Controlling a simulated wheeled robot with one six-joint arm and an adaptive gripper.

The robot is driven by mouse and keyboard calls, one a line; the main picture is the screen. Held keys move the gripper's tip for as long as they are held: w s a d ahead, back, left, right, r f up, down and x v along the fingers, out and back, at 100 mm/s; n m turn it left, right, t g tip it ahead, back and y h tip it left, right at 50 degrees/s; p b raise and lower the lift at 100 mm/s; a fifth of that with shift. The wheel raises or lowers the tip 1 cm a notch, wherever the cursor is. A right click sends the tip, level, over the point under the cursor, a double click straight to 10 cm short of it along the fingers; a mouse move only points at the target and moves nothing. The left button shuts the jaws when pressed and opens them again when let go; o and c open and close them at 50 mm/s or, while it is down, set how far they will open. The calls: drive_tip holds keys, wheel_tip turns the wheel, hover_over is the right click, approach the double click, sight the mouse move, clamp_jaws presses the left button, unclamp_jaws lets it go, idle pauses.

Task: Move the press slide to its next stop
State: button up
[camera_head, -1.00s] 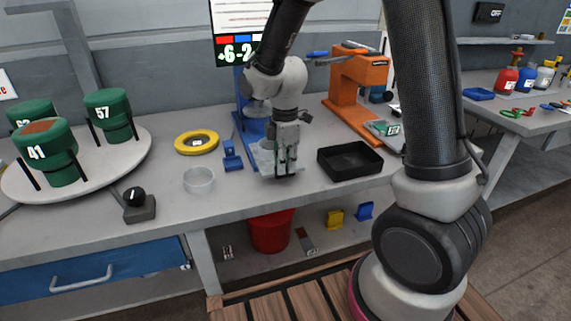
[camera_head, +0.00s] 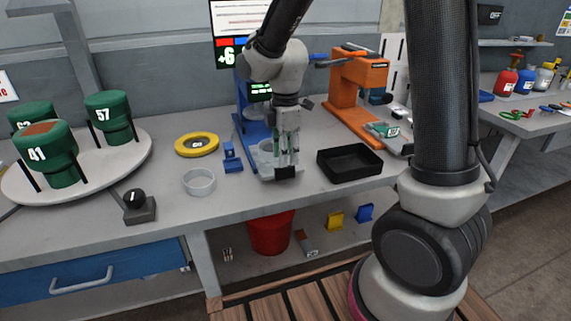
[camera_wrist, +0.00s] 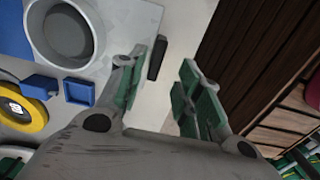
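The blue press (camera_head: 243,122) stands at the back of the bench, partly hidden by my arm. Its pale slide plate (camera_head: 264,174) sticks out at the front, with a black handle (camera_head: 285,172) at its front edge. A grey cup (camera_head: 264,152) sits on the slide. The wrist view shows the cup (camera_wrist: 64,32) at upper left and the black handle (camera_wrist: 157,58). My gripper (camera_head: 286,158) is just above the handle, and its green-padded fingers (camera_wrist: 164,80) are apart and empty. The handle appears between the finger lines, nearer the left finger; contact is not visible.
A black tray (camera_head: 350,163) lies right of the slide. A clear dish (camera_head: 199,182), a blue block (camera_head: 232,158) and a yellow ring (camera_head: 197,145) lie left. An orange press (camera_head: 358,78) stands behind right. A turntable (camera_head: 128,160) carries green drums at far left.

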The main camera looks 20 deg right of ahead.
wheel_tip(320, 180, up, 8)
drive_tip(key=shift+f, duration=0.2)
idle(0.3)
